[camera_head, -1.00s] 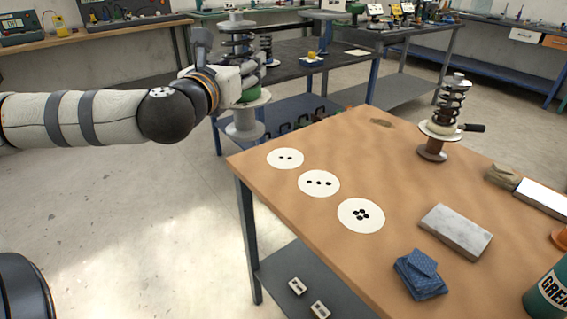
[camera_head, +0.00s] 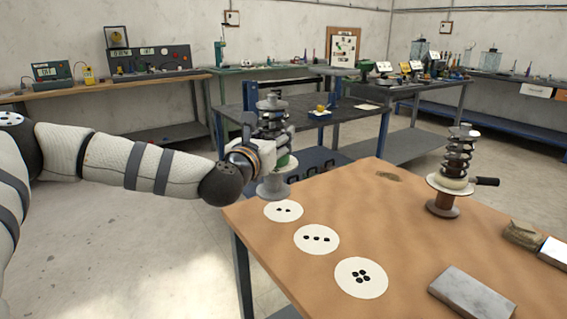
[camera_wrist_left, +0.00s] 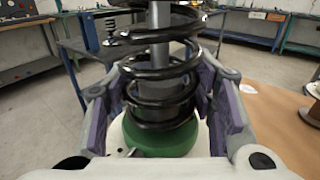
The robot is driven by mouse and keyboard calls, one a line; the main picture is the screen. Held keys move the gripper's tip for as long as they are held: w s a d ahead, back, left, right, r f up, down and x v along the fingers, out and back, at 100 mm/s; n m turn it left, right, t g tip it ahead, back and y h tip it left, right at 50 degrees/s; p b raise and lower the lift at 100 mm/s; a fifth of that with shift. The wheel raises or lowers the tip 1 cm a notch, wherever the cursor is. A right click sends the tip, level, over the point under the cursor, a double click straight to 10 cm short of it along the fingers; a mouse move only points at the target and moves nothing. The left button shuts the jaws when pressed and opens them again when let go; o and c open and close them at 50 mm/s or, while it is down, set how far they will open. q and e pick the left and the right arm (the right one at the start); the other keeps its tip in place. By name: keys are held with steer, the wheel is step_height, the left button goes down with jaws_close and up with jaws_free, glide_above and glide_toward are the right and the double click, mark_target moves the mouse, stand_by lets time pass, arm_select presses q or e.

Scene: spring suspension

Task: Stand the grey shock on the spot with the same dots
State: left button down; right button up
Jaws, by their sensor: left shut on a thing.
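The grey shock (camera_head: 273,188) has a grey base, a black coil spring and a green collar. My left gripper (camera_head: 268,150) is shut around it and holds it roughly upright by the table's left edge, just behind the two-dot spot; its height above the table is unclear. In the left wrist view its spring (camera_wrist_left: 160,85) stands between my purple-padded fingers. No dots show on it. White round spots lie on the table: two dots (camera_head: 283,205), three dots (camera_head: 316,247) and several dots (camera_head: 360,291). My right gripper is out of view.
A second shock (camera_head: 455,165) with a cream collar and brownish base stands at the table's right, beside a black handle (camera_head: 487,181). A grey block (camera_head: 472,297) lies at front right. The brown tabletop (camera_head: 390,225) between is clear.

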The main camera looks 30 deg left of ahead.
arm_select(q)
steer(key=shift+w+d+f, duration=0.1)
steer(key=shift+w+f, duration=0.65)
steer(key=shift+w, duration=0.1)
steer(key=f, duration=0.2)
steer(key=f+b, duration=0.1)
steer(key=f, duration=0.1)
steer(key=shift+w, duration=0.35)
steer(key=shift+r, duration=0.15)
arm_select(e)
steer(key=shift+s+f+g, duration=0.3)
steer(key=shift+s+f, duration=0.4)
arm_select(q)
steer(key=shift+f, duration=0.3)
steer(key=c, duration=0.7)
jaws_free()
steer(key=shift+s, duration=0.1)
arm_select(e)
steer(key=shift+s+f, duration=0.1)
